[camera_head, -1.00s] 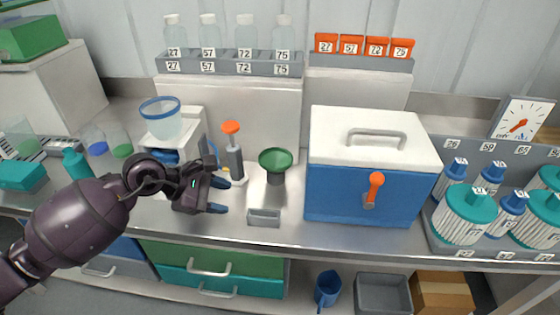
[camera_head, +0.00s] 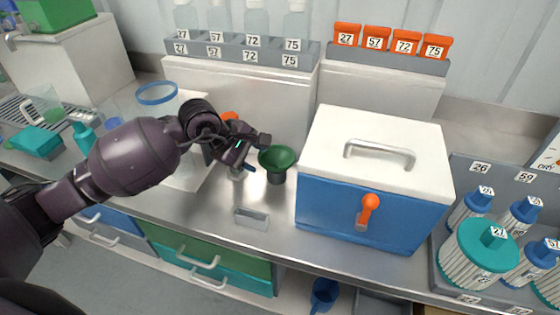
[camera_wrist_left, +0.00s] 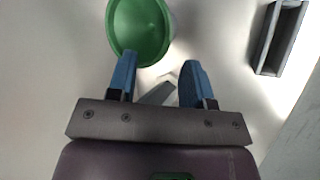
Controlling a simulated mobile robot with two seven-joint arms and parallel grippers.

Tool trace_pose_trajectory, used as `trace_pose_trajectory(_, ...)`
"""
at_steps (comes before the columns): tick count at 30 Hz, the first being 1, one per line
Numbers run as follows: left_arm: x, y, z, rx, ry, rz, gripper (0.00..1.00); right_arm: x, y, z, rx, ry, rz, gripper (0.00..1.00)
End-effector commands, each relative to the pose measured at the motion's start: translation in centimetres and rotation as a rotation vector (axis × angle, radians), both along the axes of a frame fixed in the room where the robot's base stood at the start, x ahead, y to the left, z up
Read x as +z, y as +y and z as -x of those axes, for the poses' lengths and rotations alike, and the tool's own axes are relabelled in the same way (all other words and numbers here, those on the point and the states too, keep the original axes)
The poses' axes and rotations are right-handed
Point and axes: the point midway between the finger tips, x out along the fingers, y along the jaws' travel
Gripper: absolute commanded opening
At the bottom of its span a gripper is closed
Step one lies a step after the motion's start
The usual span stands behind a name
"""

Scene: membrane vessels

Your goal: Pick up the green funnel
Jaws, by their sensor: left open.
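In the left wrist view the green funnel (camera_wrist_left: 139,30) lies just beyond the fingertips, more toward the left finger. My left gripper (camera_head: 258,154) is open and empty, close to the funnel's left side in the head view. Its two blue fingers also show in the left wrist view (camera_wrist_left: 157,80), apart, with nothing between them that they grip. Whether a fingertip touches the funnel cannot be told. My right gripper is not in view.
A blue box with a white lid (camera_head: 370,180) stands close right of the funnel. A small grey tray (camera_head: 251,218) lies in front; it also shows in the left wrist view (camera_wrist_left: 279,38). An orange-topped tool (camera_head: 230,117) is partly hidden behind my left arm. Racked bottles (camera_head: 256,22) stand behind.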

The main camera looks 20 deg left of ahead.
Motion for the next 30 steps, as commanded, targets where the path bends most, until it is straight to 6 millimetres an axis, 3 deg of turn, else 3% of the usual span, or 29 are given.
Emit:
trace_pose_trajectory(15,-4.3,-2.6,-2.3,0.001,0.002,0.001,0.47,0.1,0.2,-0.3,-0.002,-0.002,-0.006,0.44)
trace_pose_trajectory(25,-4.7,-2.8,-2.6,0.0,0.0,0.0,0.47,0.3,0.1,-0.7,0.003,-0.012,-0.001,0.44)
trace_pose_trajectory(30,-4.7,-2.8,-2.5,0.0,0.0,0.0,0.22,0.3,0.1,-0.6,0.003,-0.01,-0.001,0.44)
